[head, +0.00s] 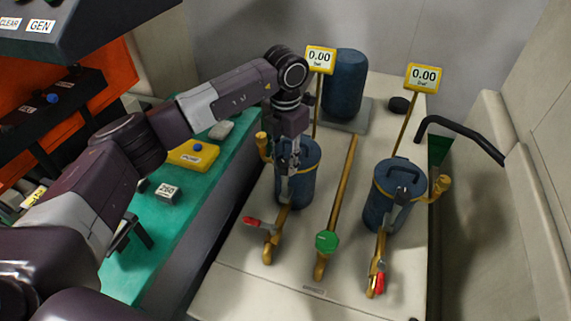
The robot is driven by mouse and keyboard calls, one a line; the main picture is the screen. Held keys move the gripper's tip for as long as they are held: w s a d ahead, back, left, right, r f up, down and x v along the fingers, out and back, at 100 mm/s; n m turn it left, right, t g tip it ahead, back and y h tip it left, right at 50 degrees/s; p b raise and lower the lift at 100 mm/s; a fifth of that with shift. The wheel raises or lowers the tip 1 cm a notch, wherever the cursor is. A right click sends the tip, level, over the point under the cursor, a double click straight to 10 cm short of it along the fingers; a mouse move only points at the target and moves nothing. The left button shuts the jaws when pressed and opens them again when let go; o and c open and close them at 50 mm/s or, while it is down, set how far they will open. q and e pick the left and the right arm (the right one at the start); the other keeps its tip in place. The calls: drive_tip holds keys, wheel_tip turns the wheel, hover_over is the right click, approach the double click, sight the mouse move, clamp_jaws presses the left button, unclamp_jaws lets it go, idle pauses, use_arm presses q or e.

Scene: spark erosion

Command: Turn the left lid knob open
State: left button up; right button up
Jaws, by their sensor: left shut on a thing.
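My left gripper (290,168) points down over the lid of the left blue vessel (299,190) and is shut on the left lid knob. The fingers hide the knob, so its turn angle cannot be told. The left vessel stands on the pale bench and looks closed. My right gripper is not in view.
A matching right vessel (395,200) has a dark lid handle. Two yellow 0.00 displays (320,60) (423,78) stand on posts behind the vessels. Red-handled valves (256,223) (380,282) and a green knob (326,241) stand in front. A blue cylinder (345,85) stands behind.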

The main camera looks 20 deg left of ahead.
sight(285, 162)
use_arm(q)
drive_tip(key=n+b, duration=0.1)
drive_tip(key=n, duration=0.3)
drive_tip(key=shift+w, duration=0.1)
drive_tip(key=shift+a+r+n+b, duration=0.1)
drive_tip(key=shift+n+b, duration=0.3)
drive_tip(key=shift+n, duration=0.8)
drive_tip(key=o, duration=1.2)
drive_tip(key=shift+c, duration=0.2)
drive_tip(key=shift+r, duration=0.15)
wheel_tip(285, 162, up, 12)
drive_tip(key=shift+f, duration=0.2)
